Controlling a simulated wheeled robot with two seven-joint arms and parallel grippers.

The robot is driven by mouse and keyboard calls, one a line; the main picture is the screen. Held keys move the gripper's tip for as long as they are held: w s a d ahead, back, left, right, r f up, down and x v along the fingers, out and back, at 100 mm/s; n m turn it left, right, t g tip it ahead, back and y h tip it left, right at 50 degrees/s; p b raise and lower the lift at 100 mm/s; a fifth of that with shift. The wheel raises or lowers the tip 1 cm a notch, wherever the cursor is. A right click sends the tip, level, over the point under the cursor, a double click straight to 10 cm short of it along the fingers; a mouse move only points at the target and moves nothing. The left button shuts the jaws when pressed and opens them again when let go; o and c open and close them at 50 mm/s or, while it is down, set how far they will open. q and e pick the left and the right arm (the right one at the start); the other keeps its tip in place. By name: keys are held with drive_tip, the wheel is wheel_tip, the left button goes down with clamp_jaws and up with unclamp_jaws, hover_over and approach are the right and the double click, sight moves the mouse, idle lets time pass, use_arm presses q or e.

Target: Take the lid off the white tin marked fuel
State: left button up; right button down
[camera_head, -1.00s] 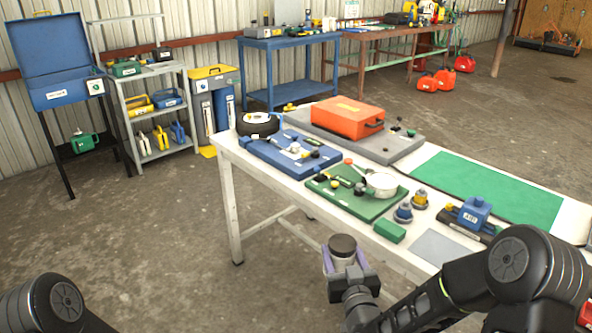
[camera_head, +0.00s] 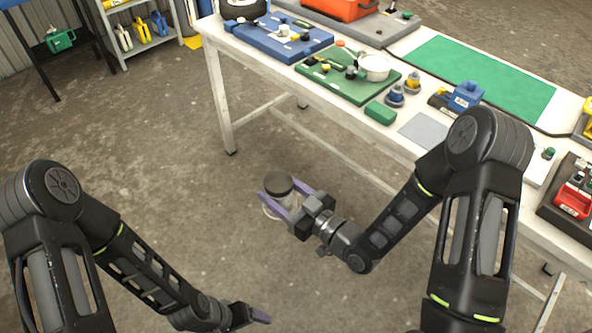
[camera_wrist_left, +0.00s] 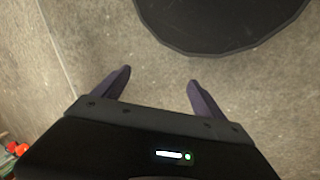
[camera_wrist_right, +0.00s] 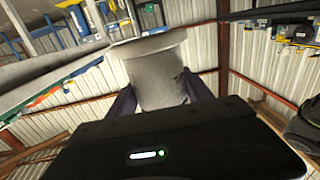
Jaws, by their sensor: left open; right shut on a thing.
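In the right wrist view the grey-white tin (camera_wrist_right: 160,78) sits between the fingers, with a wider rim at the picture's top; no marking is readable. My left gripper (camera_head: 262,317) is low at the bottom of the head view, apart from the tin. The left wrist view shows its fingers (camera_wrist_left: 158,77) open and empty.
The white table (camera_head: 232,75) carries a blue board (camera_head: 262,42), a green board (camera_head: 325,82), a grey pad (camera_head: 425,130) and a green mat (camera_head: 480,80). Open concrete floor lies between my arms. A dark rounded shape (camera_wrist_left: 220,25) tops the left wrist view; I cannot tell what it is.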

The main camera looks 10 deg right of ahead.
use_arm(q)
drive_tip(key=shift+c, duration=0.3)
drive_tip(key=shift+w+r+m, duration=0.1)
drive_tip(key=shift+w+m, duration=0.2)
drive_tip(key=shift+w, duration=0.15)
drive_tip(key=shift+c, duration=0.2)
drive_tip(key=m+y, duration=0.3)
drive_tip(key=m, duration=2.7)
approach(267, 176)
drive_tip(key=f, duration=0.6)
drive_tip(key=shift+w+d+f, duration=0.25)
drive_tip(key=shift+w, duration=0.1)
drive_tip(key=r+m, duration=0.1)
drive_tip(key=r, duration=0.1)
drive_tip(key=s+d+r+m, duration=0.1)
drive_tip(key=r+m, duration=0.1)
drive_tip(key=s+d+r+m+y, duration=0.1)
drive_tip(key=shift+s+r+m+g, duration=0.2)
drive_tip(key=shift+r+m+g, duration=0.2)
